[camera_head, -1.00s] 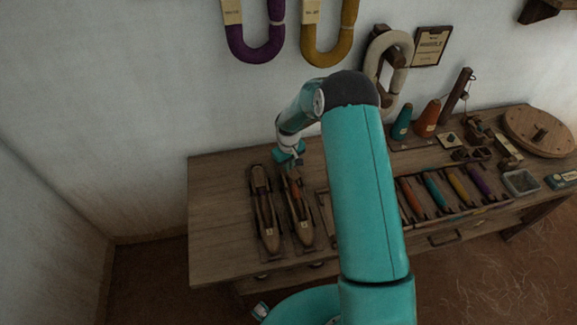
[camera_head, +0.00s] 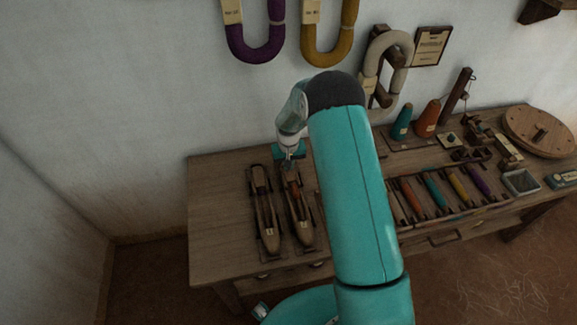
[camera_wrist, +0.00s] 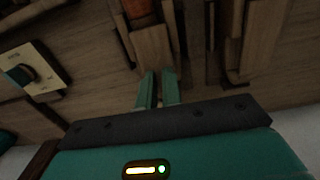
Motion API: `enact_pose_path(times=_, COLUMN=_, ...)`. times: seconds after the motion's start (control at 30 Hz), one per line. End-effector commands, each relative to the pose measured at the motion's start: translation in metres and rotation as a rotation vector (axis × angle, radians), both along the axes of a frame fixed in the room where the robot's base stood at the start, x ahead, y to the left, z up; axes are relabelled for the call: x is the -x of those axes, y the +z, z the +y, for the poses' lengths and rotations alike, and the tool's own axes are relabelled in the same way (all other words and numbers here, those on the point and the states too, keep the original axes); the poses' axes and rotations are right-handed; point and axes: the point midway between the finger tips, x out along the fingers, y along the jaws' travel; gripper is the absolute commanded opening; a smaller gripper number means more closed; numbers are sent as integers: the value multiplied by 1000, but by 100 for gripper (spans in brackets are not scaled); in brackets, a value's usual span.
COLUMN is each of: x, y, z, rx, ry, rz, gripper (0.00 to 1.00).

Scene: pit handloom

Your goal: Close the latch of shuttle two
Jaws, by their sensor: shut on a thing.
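Two wooden boat-shaped shuttles lie side by side at the left of the bench in the head view: a left shuttle (camera_head: 265,215) and a right shuttle (camera_head: 301,219). Their small labels are too small to read. My gripper (camera_head: 289,163) is at the far end of the right shuttle, which I take as shuttle two. In the wrist view, my gripper's two teal fingers (camera_wrist: 157,76) are close together at the shuttle's wooden end (camera_wrist: 153,46), with an orange bobbin (camera_wrist: 138,9) beyond. They are shut on a small part there, apparently the latch, mostly hidden by the fingers.
The wooden bench (camera_head: 217,212) is clear left of the shuttles. A rack with several coloured bobbins (camera_head: 434,191) lies right of my arm. Teal (camera_head: 402,122) and orange (camera_head: 428,118) cones stand behind it.

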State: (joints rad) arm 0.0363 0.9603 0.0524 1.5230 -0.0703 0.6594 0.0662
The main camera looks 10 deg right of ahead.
Motion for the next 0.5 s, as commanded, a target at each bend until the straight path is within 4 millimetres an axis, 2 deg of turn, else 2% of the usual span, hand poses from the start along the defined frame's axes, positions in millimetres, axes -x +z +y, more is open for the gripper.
enact_pose_path(times=0.17, x=0, y=0, z=0, rx=0, ry=0, rz=0, gripper=0)
enact_pose_path(times=0.2, x=0, y=0, z=0, rx=0, ry=1, rz=0, gripper=11)
enact_pose_path(times=0.23, x=0, y=0, z=0, rx=0, ry=1, rz=1, gripper=17)
enact_pose_path(times=0.5, x=0, y=0, z=0, rx=0, ry=1, rz=1, gripper=17)
